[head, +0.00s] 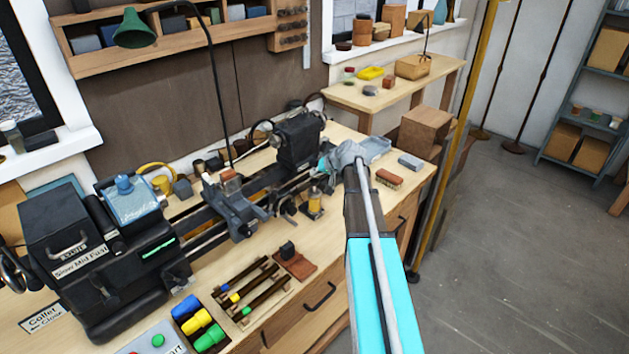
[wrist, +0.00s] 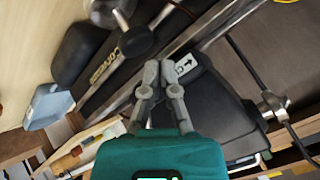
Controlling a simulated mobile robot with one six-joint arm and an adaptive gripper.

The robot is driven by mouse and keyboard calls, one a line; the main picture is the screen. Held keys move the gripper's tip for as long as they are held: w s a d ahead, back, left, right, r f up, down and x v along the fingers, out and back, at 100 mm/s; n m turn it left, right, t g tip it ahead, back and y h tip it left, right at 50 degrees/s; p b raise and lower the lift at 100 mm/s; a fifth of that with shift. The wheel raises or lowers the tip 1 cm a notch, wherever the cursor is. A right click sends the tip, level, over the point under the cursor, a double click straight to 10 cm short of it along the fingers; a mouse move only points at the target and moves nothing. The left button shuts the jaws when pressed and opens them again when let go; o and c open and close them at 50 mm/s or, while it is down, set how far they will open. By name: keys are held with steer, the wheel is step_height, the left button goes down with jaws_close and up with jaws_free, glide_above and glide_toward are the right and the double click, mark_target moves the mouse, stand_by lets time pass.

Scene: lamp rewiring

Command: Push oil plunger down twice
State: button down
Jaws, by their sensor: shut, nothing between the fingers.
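A small amber bottle (head: 315,203) with a grey top stands upright at the front of the lathe bed in the head view. It looks like an oiler, but I cannot make out a separate plunger. My gripper (head: 324,166) is above and behind the bottle, beside the black tailstock (head: 299,138), and is apart from the bottle. In the wrist view, my gripper (wrist: 160,70) has its grey fingers together with nothing between them. The fingers point over a black housing (wrist: 205,95) with a white arrow label. No amber bottle is clear in the wrist view.
The lathe headstock (head: 85,255) fills the bench's left side. A green lamp (head: 134,30) arches over the lathe. Colored handles (head: 205,328) lie in front.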

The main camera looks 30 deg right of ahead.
mark_target(316, 181)
steer(key=shift+r+p, duration=2.5)
steer(key=shift+r, duration=0.05)
steer(key=shift+s+f, duration=0.1)
